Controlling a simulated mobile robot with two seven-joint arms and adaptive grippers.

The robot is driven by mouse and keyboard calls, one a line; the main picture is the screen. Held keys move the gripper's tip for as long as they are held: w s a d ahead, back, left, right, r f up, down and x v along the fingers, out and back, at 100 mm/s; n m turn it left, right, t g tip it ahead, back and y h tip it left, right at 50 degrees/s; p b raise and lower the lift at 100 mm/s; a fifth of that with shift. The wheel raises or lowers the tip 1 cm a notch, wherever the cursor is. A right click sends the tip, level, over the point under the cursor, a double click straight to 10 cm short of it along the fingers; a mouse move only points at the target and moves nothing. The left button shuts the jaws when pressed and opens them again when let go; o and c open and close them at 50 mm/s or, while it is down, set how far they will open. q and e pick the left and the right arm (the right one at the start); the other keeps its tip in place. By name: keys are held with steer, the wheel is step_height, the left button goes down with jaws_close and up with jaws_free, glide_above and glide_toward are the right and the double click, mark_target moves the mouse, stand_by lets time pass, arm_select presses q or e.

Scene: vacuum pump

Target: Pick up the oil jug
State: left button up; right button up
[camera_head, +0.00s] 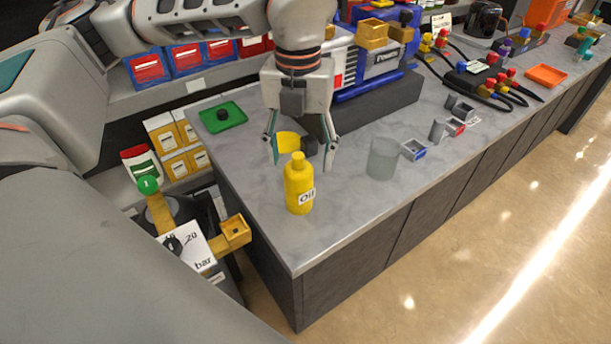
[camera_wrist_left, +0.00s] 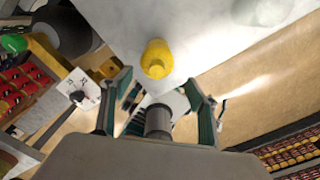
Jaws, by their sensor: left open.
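The oil jug (camera_head: 299,190) is a yellow bottle with a yellow cap and a white "Oil" label. It stands upright on the grey countertop near its front left corner. My left gripper (camera_head: 301,161) points down with its fingers spread, just behind and above the jug in the head view. Nothing is held in it. In the left wrist view the jug (camera_wrist_left: 157,58) shows just beyond the gap between the open fingertips (camera_wrist_left: 159,78). I cannot tell whether a finger touches the jug. My right gripper is not in view.
A yellow and black part (camera_head: 289,143) shows behind the fingers. A translucent cup (camera_head: 382,158) and small blue-rimmed container (camera_head: 414,150) stand right of the jug. A green tray (camera_head: 222,117) lies at the back left. A gauge marked "bar" (camera_head: 187,246) stands beside the counter. The counter's front corner is clear.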

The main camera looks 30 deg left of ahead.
mark_target(299, 177)
arm_select(q)
steer(key=shift+w+a+f, duration=0.1)
steer(key=shift+w+a, duration=0.1)
steer(key=shift+a, duration=0.1)
step_height(299, 177, down, 2)
steer(key=shift+f, duration=0.15)
steer(key=shift+w+a+f, duration=0.15)
steer(key=shift+f, duration=1.15)
steer(key=shift+w+a+f, duration=0.1)
steer(key=shift+f, duration=1.2)
steer(key=shift+r, duration=0.1)
jaws_close()
